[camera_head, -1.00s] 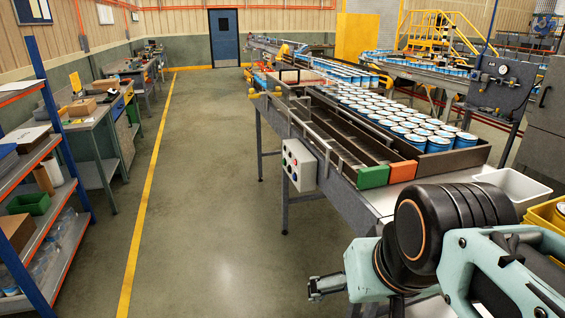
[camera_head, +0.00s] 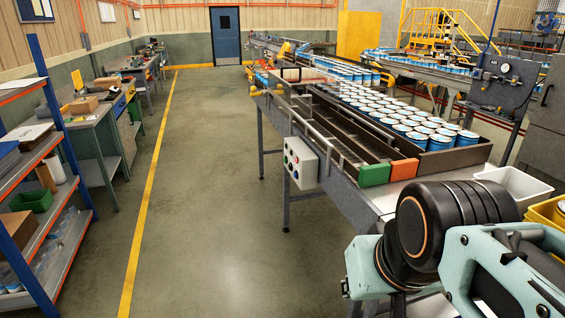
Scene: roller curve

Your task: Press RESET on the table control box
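The control box (camera_head: 301,163) is a pale grey box on the near left side of the conveyor table (camera_head: 345,190). Its left face carries several small coloured buttons, green, red and dark among them. The labels are too small to read, so I cannot tell which one is RESET. My arm fills the lower right of the view, to the right of and nearer than the box. My gripper is not visible; only arm links show. Nothing of mine touches the box.
A green block (camera_head: 375,172) and an orange block (camera_head: 405,169) sit at the table's near end. Blue cans (camera_head: 402,123) fill the lane behind. A white bin (camera_head: 514,184) and yellow bin (camera_head: 546,213) stand right. Open floor (camera_head: 215,220) lies left, before a shelf rack (camera_head: 45,235).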

